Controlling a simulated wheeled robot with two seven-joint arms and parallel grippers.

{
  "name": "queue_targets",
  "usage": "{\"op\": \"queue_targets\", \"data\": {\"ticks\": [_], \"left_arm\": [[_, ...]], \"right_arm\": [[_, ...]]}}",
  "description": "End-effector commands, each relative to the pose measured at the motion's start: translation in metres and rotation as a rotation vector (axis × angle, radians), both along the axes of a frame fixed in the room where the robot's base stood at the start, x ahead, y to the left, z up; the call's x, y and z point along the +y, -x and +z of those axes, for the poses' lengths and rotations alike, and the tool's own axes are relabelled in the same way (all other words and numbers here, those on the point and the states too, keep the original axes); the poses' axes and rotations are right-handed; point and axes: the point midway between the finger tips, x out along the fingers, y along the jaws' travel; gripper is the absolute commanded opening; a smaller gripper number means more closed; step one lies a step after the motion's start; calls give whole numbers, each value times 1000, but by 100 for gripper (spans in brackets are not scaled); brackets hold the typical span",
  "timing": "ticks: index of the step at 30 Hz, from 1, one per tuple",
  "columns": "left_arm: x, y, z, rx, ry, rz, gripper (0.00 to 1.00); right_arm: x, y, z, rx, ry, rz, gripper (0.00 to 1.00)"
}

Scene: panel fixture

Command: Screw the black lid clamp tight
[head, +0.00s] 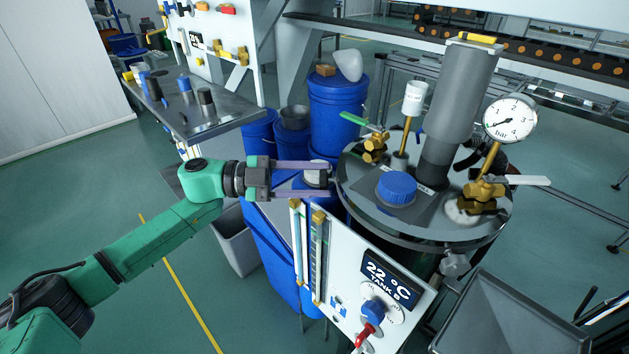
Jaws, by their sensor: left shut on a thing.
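The tank lid (365,205) is a round metal plate on top of a dark tank. My left gripper (328,180) reaches in from the left, level with the left edge of the lid. Its two fingers are shut around a small dark-and-pale clamp knob (316,179) beside the rim. The fingers hide most of this knob, so its thread and how tight it sits cannot be seen. Another clamp knob, grey (455,263), hangs at the lid's front right rim, apart from the gripper. My right gripper is not in view.
The lid carries a blue cap (396,188), a grey column (460,105), a pressure gauge (510,118) and brass valves with green and white handles. A panel reading 22 °C (392,280) stands in front. Blue drums (338,110) stand behind, and a metal table (195,108) at back left.

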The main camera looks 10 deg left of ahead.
Motion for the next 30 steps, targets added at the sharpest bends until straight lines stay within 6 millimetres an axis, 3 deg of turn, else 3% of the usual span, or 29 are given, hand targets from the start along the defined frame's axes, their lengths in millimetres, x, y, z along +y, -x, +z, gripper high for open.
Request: {"op": "queue_targets", "data": {"ticks": [9,25,26,27,28,30], "left_arm": [[0,1,-2,-149,-24,-1,0],[0,1,-1,-183,-29,-1,0],[0,1,-1,-183,-30,-2,50],[0,1,-1,-183,-30,-1,65],[0,1,-1,-183,-30,-1,76],[0,1,-1,-182,-30,-1,76]], "right_arm": [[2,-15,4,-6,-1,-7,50],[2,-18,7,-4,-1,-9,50],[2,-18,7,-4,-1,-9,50],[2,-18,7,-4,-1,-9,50],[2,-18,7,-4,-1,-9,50],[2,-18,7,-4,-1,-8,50]]}}
